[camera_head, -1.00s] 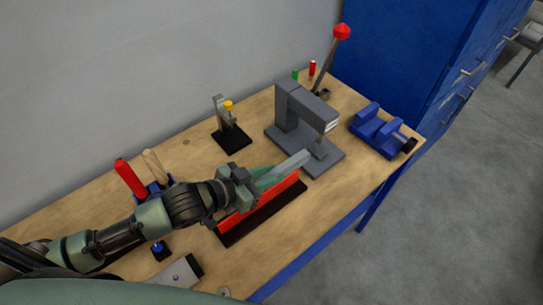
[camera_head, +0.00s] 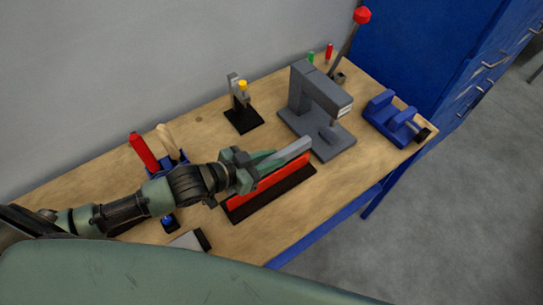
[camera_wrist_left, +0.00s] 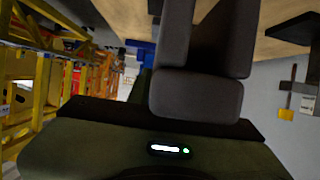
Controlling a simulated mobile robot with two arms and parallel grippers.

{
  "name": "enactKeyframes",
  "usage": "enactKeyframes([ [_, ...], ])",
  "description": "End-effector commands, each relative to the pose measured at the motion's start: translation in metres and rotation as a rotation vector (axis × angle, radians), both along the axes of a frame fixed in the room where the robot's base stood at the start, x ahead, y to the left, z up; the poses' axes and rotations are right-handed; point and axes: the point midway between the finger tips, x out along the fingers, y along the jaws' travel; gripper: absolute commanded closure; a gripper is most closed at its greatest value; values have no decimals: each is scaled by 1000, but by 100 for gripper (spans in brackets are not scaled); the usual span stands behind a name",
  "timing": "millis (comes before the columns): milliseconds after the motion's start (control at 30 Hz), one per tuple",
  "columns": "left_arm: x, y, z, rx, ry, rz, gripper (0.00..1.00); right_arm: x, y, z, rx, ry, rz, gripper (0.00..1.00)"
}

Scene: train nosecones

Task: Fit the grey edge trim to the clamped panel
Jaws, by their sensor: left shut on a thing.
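My left gripper (camera_head: 256,166) is shut on the grey edge trim (camera_head: 293,149), a pale straight strip that sticks out from the fingers to the right. The red panel (camera_head: 286,177) stands on edge in a black base (camera_head: 268,200) on the bench. The trim lies along the panel's upper edge, roughly in line with it. I cannot tell if it is seated on the edge or just above it. The gripper hides the near end of both. In the left wrist view the dark fingers (camera_wrist_left: 208,40) fill the middle, and the trim is not clear there. My right gripper is not in view.
On the wooden bench (camera_head: 215,125), a grey press (camera_head: 303,85) with a red-knobbed lever stands behind the panel, with a blue vise (camera_head: 380,108) to the right. A black-based toggle clamp (camera_head: 242,120) and a blue tool holder (camera_head: 182,165) stand to the left.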

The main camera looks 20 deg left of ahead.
Motion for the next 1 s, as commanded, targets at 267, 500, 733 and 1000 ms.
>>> enactKeyframes([
  [267,0,0,-15,-1,-2,0,100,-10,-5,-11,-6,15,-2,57],
  [500,0,0,-27,-1,-1,0,100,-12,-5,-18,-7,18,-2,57],
  [733,0,0,-39,-1,-2,0,100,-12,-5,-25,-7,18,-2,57],
  [1000,0,0,-52,-2,-1,0,100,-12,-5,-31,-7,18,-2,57],
])
